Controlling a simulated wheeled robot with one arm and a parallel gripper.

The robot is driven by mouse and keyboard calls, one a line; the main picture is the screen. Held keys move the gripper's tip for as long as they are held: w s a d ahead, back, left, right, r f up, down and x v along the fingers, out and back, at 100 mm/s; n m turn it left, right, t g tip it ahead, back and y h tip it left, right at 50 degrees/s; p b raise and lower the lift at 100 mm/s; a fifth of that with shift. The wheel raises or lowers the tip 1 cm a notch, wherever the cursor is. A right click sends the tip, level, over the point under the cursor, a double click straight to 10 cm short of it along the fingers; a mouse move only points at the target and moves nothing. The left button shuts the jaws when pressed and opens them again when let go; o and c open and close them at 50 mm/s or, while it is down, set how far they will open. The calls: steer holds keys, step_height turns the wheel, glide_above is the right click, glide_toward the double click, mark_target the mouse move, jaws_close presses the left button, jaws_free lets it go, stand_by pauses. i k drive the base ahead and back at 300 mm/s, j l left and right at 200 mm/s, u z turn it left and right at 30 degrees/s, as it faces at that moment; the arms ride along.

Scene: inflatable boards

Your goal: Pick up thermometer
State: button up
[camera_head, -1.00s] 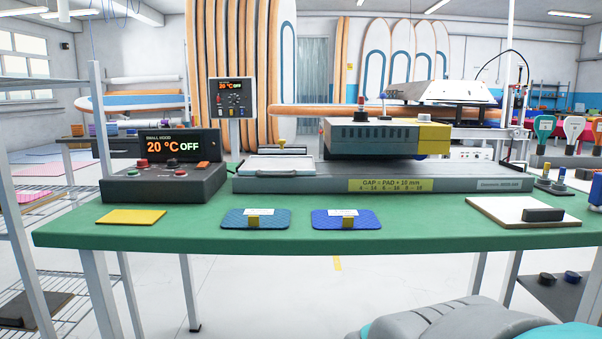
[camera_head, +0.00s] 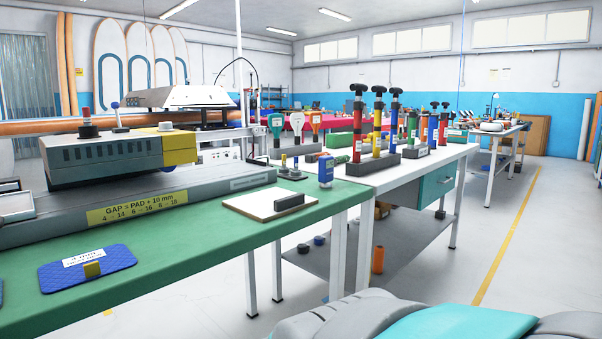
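I cannot pick out a thermometer for certain in the head view. My gripper is not in view; only a grey and teal part of my own body shows at the bottom.
A press (camera_head: 105,155) and a blue pad (camera_head: 87,268) lie on the green table at left. A white board (camera_head: 268,205) and a blue bottle (camera_head: 326,171) are near its right end. A white table (camera_head: 425,160) holds several pumps (camera_head: 378,125). The floor (camera_head: 510,260) at right is clear.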

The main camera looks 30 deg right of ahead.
mark_target(325, 164)
steer(key=z, duration=0.9)
